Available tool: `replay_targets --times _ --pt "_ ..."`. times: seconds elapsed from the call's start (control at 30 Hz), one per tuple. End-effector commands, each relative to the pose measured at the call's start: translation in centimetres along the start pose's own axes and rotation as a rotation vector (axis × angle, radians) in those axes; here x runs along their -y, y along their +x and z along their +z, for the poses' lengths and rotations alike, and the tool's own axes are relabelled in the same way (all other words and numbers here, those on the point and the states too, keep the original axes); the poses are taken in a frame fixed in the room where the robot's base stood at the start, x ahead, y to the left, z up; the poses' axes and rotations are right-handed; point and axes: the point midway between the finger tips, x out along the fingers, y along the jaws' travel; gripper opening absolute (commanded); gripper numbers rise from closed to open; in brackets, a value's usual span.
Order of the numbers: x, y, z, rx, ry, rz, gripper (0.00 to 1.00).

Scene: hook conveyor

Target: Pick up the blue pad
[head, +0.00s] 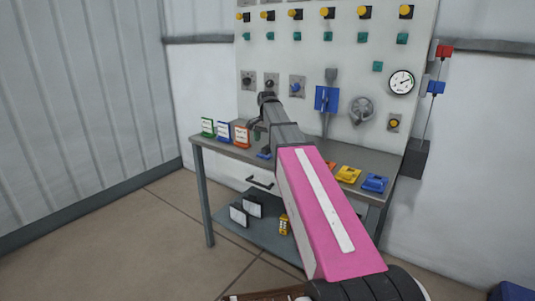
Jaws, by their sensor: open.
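A blue block-like pad (374,183) lies on the right end of the table top. Another small blue thing (264,155) lies on the table at the left of my arm, too small and too covered to make out. My gripper (267,99) is at the far end of my dark arm, in front of the panel and above the table. It is small here and its fingers are hard to make out, but it is open. It looks apart from the blue pad, well to its left. My pink arm link covers the middle of the table.
A lower shelf (265,228) holds dark-framed plates and a yellow thing. Behind is a panel (350,60) with knobs, a lever and a gauge.

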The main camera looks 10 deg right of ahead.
Motion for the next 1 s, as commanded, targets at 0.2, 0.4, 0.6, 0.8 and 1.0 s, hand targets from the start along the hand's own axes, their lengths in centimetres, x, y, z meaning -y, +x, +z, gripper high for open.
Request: replay_targets --times 0.2,0.4,0.6,0.8,1.0 --pt "-0.3 1.7 0.1 0.000 0.000 0.000 1.00" --pt "-0.4 4.4 0.2 0.001 0.000 0.001 1.00" --pt "-0.4 5.3 0.2 0.000 0.000 0.000 1.00" --pt "-0.4 5.2 0.2 -0.001 0.000 0.000 0.77" --pt "-0.4 5.2 0.2 0.000 0.000 0.000 0.46"
